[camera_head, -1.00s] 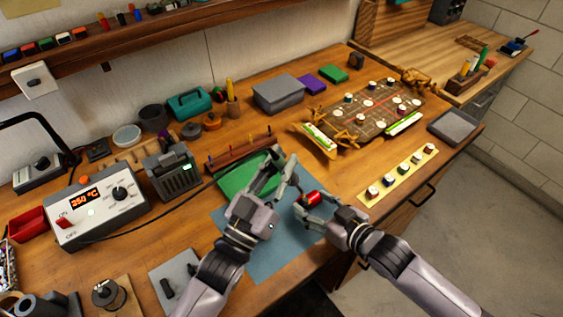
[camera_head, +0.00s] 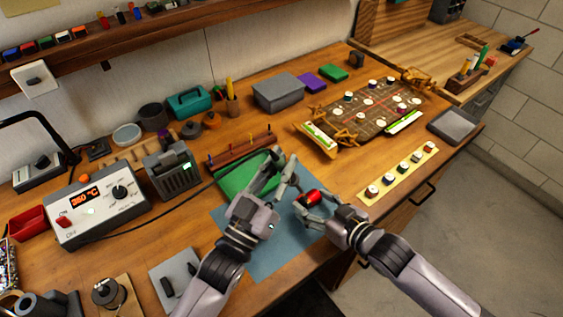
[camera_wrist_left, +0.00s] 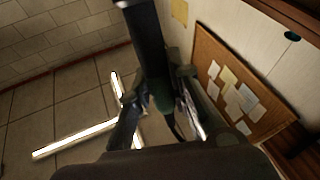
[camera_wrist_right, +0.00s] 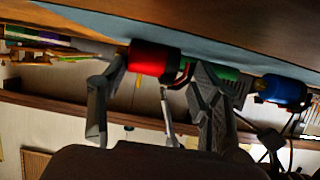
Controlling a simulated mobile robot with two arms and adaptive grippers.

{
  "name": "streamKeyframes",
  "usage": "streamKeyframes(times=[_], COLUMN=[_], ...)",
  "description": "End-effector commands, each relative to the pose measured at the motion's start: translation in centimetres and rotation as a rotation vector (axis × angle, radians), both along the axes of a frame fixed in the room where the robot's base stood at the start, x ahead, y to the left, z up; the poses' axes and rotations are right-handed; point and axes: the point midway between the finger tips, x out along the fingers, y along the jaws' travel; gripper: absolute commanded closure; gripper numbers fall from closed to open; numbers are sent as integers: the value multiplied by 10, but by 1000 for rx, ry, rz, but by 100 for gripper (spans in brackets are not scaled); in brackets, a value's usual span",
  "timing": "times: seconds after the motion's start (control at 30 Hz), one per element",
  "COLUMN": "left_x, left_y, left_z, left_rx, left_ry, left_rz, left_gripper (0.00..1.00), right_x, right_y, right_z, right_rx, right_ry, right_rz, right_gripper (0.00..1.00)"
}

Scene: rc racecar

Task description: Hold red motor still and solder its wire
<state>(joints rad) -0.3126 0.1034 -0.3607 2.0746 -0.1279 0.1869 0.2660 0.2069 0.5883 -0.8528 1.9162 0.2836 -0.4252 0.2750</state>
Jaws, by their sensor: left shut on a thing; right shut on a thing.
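The red motor (camera_head: 312,197) is held over the blue mat (camera_head: 277,243) by my right gripper (camera_head: 306,204). In the right wrist view the red motor (camera_wrist_right: 152,60) sits between the fingers, with a short red wire at one end. My left gripper (camera_head: 283,176) is up and to the left of the motor, near the green mat. It is shut on a dark, greenish handle (camera_wrist_left: 158,88), apparently the soldering iron. A dark cable runs from the soldering station (camera_head: 97,208) towards it. The fingers hide the iron's tip, so I cannot tell whether it touches the wire.
A blue cylinder (camera_wrist_right: 283,91) shows near the right gripper in its wrist view. A green mat (camera_head: 243,178) and wooden rack (camera_head: 238,150) lie behind my left gripper. The racecar chassis (camera_head: 372,117) and a strip of wheel-like parts (camera_head: 400,172) stand to the right.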

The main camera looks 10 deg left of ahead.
Motion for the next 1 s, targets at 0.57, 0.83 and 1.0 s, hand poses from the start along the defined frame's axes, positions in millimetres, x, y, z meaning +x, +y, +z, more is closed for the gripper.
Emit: streamKeyframes(times=[0.57, 0.83, 1.0], left_x=[0, 0, 0], left_y=[0, 0, 0], left_z=[-4, -7, -7], left_rx=[0, 0, 0], left_ry=[-1, 0, 0], left_rz=[0, 0, 0], left_gripper=[100, 100, 100], right_x=[0, 0, 0], right_y=[0, 0, 0], right_z=[0, 0, 0], right_rx=[1, 1, 1], right_ry=[-1, -1, -1], right_rz=[0, 0, 0], right_gripper=[75, 75, 75])
